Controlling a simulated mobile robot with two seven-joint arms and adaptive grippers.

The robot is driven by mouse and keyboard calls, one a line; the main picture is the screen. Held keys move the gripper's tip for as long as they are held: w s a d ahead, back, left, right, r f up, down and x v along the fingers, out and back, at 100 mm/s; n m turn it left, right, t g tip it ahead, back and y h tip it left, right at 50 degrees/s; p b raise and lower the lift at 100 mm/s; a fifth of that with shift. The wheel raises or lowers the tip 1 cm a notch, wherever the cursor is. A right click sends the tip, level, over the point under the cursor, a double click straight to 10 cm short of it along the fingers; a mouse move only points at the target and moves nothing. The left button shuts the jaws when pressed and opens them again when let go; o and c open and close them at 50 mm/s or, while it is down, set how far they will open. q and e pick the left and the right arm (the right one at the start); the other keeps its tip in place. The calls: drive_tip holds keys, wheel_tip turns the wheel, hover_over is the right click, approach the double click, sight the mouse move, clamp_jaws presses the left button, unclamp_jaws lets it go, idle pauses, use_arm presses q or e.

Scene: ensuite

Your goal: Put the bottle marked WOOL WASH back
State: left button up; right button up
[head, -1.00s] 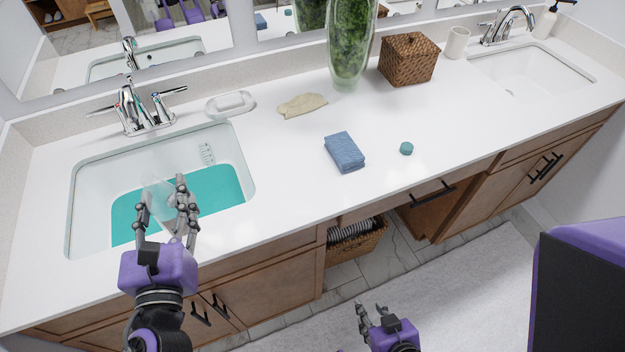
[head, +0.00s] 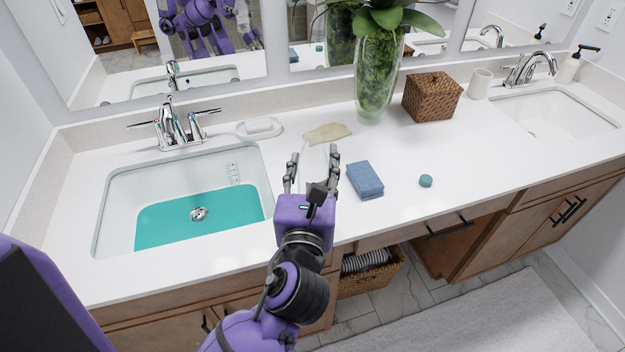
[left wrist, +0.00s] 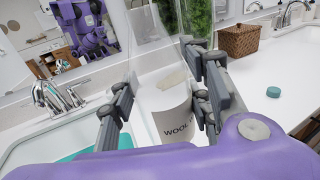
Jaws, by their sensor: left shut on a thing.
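My left gripper (head: 312,170) is shut on a clear bottle (head: 314,156), which is hard to make out in the head view. In the left wrist view, the bottle (left wrist: 158,45) stands between the fingers (left wrist: 163,88), with a pale label on which "WOOL" can be read; the rest is hidden by a finger. The bottle is over the counter, between the left sink and a blue folded cloth or sponge (head: 365,180). I cannot tell whether its base touches the counter. A small teal round cap-like piece (head: 426,181) lies right of the blue item. My right gripper is out of view.
The left sink (head: 110,220) holds teal liquid. A soap dish (head: 260,129), a beige cloth (head: 327,132), a glass vase with a plant (head: 377,90) and a wicker box (head: 432,97) line the back. The counter right of the teal piece is clear.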

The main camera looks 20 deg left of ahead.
use_arm(q)
drive_tip(key=w+a+f, duration=0.1)
drive_tip(key=w+f, duration=0.2)
drive_tip(key=f, duration=0.1)
drive_tip(key=w+a+f+b, duration=0.1)
drive_tip(key=w+f, duration=0.2)
drive_tip(key=w+a+f+b, duration=0.1)
drive_tip(key=w+f, duration=0.2)
drive_tip(key=f, duration=0.1)
drive_tip(key=shift+w+a+f, duration=0.1)
drive_tip(key=shift+w+f, duration=0.15)
drive_tip(key=shift+f, duration=0.05)
drive_tip(key=shift+r, duration=0.2)
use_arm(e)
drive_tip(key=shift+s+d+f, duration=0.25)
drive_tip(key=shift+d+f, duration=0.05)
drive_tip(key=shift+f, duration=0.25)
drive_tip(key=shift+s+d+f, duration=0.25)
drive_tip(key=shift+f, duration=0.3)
use_arm(q)
drive_tip(key=shift+f+b, duration=0.3)
drive_tip(key=o, duration=1.3)
drive_tip(key=shift+r, duration=0.1)
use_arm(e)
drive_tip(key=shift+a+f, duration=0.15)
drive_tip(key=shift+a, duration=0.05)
